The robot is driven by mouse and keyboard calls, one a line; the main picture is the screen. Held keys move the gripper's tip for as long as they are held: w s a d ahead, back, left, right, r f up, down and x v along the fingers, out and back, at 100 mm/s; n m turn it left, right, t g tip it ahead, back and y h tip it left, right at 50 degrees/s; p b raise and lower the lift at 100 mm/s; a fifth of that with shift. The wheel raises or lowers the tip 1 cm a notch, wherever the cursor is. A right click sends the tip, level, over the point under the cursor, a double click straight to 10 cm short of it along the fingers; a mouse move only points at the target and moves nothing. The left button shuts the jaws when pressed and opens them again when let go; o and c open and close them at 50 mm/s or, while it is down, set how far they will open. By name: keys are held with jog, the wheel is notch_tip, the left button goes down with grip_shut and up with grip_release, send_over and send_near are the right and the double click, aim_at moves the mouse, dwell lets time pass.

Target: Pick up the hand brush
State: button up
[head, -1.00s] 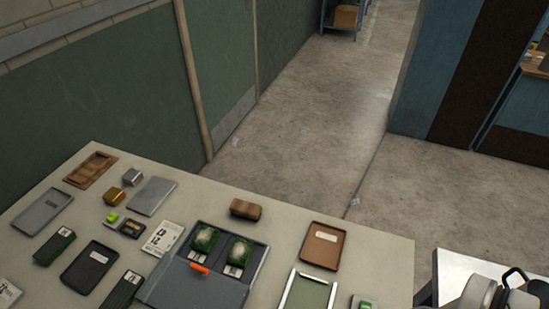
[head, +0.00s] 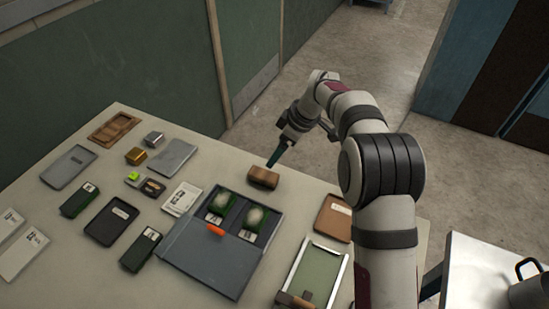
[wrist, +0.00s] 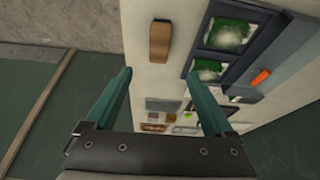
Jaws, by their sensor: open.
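The hand brush appears to be a small brown wooden block (head: 263,178) lying near the far edge of the table, behind the dark blue-grey case. It also shows at the top of the wrist view (wrist: 160,42), its long side running away from my gripper. My gripper (head: 276,159) is just behind and above the brush in the head view, apart from it. In the wrist view the two green fingers of my gripper (wrist: 159,74) are spread and empty, with the brush beyond the tips. Any bristles are hard to make out.
The open case (head: 205,255) holds two green turf samples and an orange item, close to the brush. A brown tray (head: 333,222) and a metal-railed green frame (head: 312,272) lie to the right. Boxes, trays and cards cover the left. The table around the brush is clear.

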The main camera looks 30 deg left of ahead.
aim_at(264, 174)
jog(key=x, duration=1.4)
jog(key=shift+d, duration=0.25)
jog(key=shift+w+f, duration=0.1)
jog(key=shift+f, duration=0.2)
grip_shut()
